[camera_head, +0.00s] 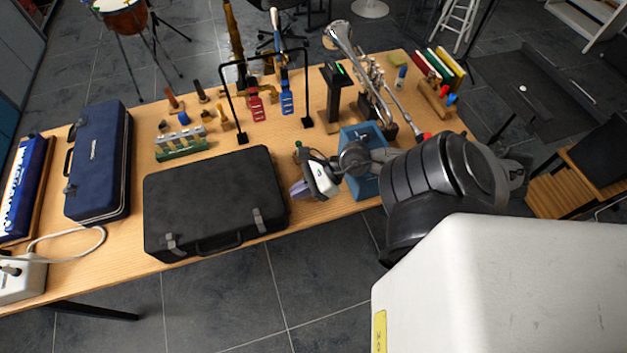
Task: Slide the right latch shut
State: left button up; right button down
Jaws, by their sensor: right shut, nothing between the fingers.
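A closed black case (212,195) lies on the table with its front edge toward me. On that edge are a grey right latch (259,221) and a grey left latch (172,246), with a handle (220,244) between them. Whether the right latch is slid shut is too small to tell. My right gripper (299,189) is just right of the case, apart from the right latch, with its fingers shut and empty. My left gripper is not in view.
A closed blue case (98,160) lies to the left. A blue bin (364,187) stands right of my right gripper, partly hidden by my arm. A black rack (240,101) and a trumpet (365,72) stand behind. Floor is open before the front table edge.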

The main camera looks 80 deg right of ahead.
jog(key=shift+v, duration=2.2)
